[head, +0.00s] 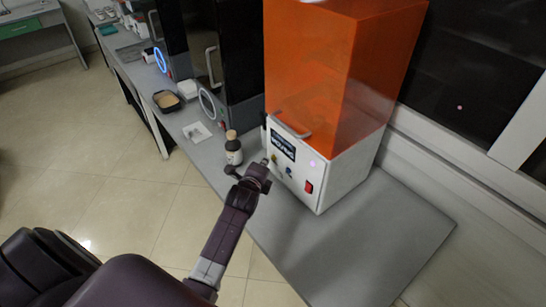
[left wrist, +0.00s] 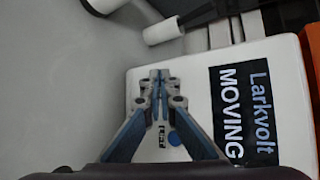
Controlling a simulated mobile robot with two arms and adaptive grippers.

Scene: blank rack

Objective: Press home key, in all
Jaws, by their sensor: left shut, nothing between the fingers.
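A machine with an orange hood (head: 330,60) and a white base (head: 335,170) stands on the grey bench. Its front has a dark display (head: 283,145), a blue button (head: 289,172) and a red switch (head: 309,187). In the left wrist view the display (left wrist: 242,115) reads "Larkvolt MOVING", and a blue button (left wrist: 175,138) and a small label show between my fingers. My left gripper (head: 265,162) is shut and empty at the front panel; its fingertips also show in the left wrist view (left wrist: 160,75). I cannot tell whether they touch. No key marked home is legible. My right gripper is out of view.
A brown bottle with a white label (head: 233,150) stands close to the left of my gripper. Dark machines (head: 235,50) and a small black tray (head: 167,100) are farther left. The bench (head: 370,235) is clear at the front right.

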